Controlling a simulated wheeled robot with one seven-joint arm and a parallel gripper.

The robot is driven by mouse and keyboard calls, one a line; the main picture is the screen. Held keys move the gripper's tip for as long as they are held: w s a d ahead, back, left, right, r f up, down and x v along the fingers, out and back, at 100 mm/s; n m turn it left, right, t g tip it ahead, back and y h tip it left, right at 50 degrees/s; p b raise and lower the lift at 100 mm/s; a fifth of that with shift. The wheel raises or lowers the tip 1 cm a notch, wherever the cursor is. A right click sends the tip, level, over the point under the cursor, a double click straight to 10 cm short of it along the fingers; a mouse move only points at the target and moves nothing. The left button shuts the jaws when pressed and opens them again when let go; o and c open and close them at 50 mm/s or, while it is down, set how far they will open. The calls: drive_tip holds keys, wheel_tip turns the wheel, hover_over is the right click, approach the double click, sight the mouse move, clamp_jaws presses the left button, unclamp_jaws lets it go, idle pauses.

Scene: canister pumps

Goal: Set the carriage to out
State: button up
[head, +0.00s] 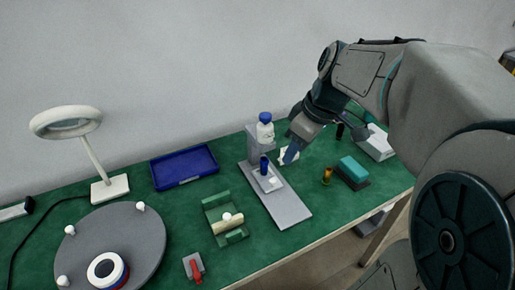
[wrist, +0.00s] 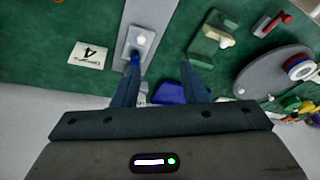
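The grey rail plate (head: 291,211) lies on the green table, with a grey block (head: 261,142) at its far end. The carriage, a pale plate (head: 269,184) with an upright blue handle (head: 264,165), sits on the rail toward that block. In the wrist view the rail (wrist: 146,15) and carriage (wrist: 140,38) are at upper middle, with the blue handle (wrist: 135,59) by the left fingertip. My gripper (head: 289,156) is to the right of the handle in the head view. In the wrist view my gripper (wrist: 160,72) is open, with nothing held between its fingers.
A white bottle with a blue cap (head: 265,131) stands at the grey block. A card marked 4 (wrist: 88,55) lies beside the rail. A green cradle (head: 213,205) and blue tray (head: 184,167) are left; a brass piece (head: 327,176) and teal-topped block (head: 352,171) are right.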

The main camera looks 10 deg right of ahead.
sight(273, 180)
drive_tip(key=w+d+f+n+y+b, duration=0.1)
drive_tip(key=w+d+f+n+b, duration=0.2)
drive_tip(key=w+f+n+b, duration=0.1)
drive_tip(key=x, duration=0.8)
drive_tip(key=b+x, duration=0.1)
drive_tip(key=x, duration=0.4)
drive_tip(key=shift+w+a+r, duration=0.1)
drive_tip(key=shift+w+a, duration=0.15)
drive_tip(key=shift+w, duration=0.05)
clamp_jaws()
